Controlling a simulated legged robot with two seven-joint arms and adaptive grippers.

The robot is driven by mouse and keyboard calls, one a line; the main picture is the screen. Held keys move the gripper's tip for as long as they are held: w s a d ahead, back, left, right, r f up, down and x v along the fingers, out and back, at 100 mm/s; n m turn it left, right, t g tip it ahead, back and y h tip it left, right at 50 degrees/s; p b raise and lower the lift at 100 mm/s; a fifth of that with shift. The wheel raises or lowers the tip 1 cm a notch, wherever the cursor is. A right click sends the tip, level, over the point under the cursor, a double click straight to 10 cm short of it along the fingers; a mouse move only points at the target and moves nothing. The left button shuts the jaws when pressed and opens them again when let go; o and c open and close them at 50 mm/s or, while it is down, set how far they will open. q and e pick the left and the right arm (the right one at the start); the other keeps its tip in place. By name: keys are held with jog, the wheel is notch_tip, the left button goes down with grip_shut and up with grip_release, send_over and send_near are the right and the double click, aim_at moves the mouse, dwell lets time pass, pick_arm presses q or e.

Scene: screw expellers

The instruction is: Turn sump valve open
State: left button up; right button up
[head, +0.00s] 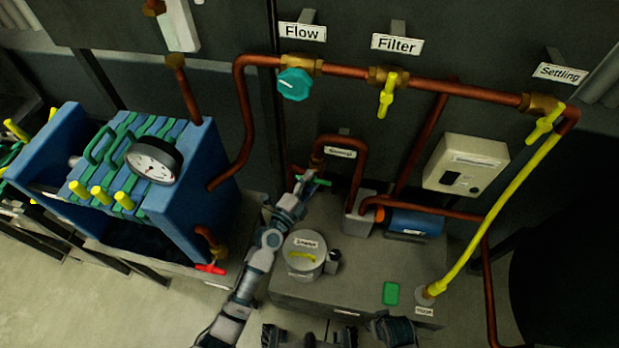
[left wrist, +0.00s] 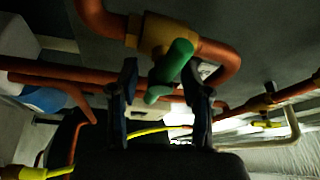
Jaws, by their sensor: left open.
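The valve with a green handle (head: 318,181) sits on a copper pipe below a small label (head: 341,153) that is too blurred to read surely. In the left wrist view its green handle (left wrist: 172,68) hangs from a brass body (left wrist: 157,36). My left gripper (head: 300,186) is at this valve. In the left wrist view my left gripper's fingers (left wrist: 164,98) are open, one on each side of the handle, with a gap visible at the left. Contact at the right finger is unclear. Dark parts of mine show at the head view's bottom edge; whether they include my right gripper is unclear.
Above run a copper pipe with a teal Flow knob (head: 294,84), a yellow Filter handle (head: 387,95) and a yellow Settling handle (head: 545,123). A blue press with a gauge (head: 153,160) stands left. A lidded canister (head: 304,262) sits on the grey tank (head: 350,290) near my left arm.

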pick_arm(q)
jog(key=d, duration=0.1)
jog(key=w+d, duration=0.1)
jog(key=shift+d+r, duration=0.1)
jog(key=shift+d, duration=0.2)
jog(key=a, duration=0.3)
jog(key=c, duration=0.7)
jog(key=shift+a, duration=0.15)
grip_shut()
jog(key=shift+d, duration=1.4)
jog(key=shift+a, duration=0.2)
pick_arm(e)
jog(key=shift+d, duration=1)
